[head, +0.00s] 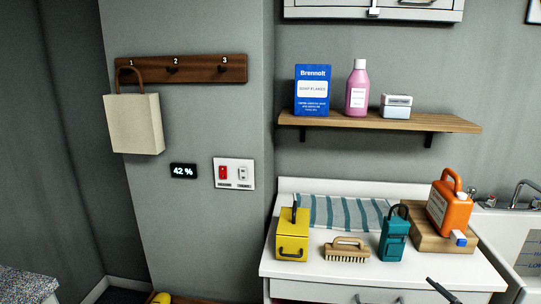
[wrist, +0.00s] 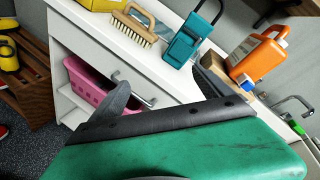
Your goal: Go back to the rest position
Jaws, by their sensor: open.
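My gripper (wrist: 163,80) shows in the wrist view with its two dark fingers spread apart and nothing between them. It is in front of the white cabinet (wrist: 85,45), whose drawer front and handle show behind the fingers. In the head view only dark tips show at the bottom right edge, in front of the cabinet (head: 330,290); the rest of my arm is out of that view.
On the counter stand a yellow box (head: 292,240), a brush (head: 347,252), a teal container (head: 394,238) and an orange jug (head: 449,210) on a wooden block. A pink basket (wrist: 88,85) sits in the cabinet. A wooden bench (wrist: 30,75) stands left.

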